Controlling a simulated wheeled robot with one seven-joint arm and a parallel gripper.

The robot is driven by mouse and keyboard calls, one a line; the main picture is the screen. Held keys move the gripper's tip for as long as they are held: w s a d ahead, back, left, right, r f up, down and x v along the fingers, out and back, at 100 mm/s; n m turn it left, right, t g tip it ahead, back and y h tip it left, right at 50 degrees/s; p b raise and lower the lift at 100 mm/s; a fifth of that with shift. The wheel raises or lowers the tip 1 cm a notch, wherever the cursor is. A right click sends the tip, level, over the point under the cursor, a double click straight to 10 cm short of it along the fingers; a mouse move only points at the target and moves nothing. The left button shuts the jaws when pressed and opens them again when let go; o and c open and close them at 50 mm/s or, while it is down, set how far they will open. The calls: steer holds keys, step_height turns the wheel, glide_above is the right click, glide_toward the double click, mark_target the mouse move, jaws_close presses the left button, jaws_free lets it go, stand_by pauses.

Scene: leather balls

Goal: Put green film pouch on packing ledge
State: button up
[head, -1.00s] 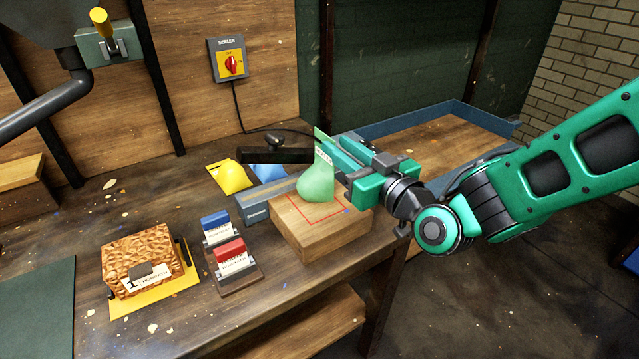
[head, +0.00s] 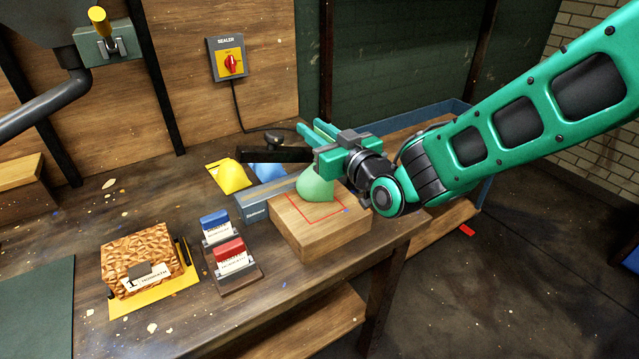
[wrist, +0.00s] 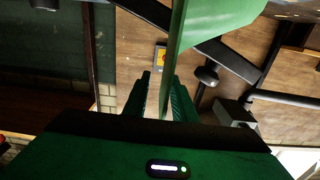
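The green film pouch (head: 315,188) stands upright on a wooden block (head: 310,235) with a red outline on top, in the head view. My gripper (head: 316,145) is at the pouch's narrow top, with its two fingers apart on either side. In the wrist view, the pouch (wrist: 212,22) runs down between the fingers (wrist: 163,100), and a gap shows beside it. The fingers partly hide the pouch's upper end.
A black bar (head: 272,156) is close left of my gripper. A yellow pouch (head: 234,177) and a blue pouch (head: 268,172) lie behind the block. Blue (head: 216,222) and red (head: 230,248) stamp-like blocks and a textured box (head: 140,255) stand to the left.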

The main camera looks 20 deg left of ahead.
jaws_close()
stand_by(1.3)
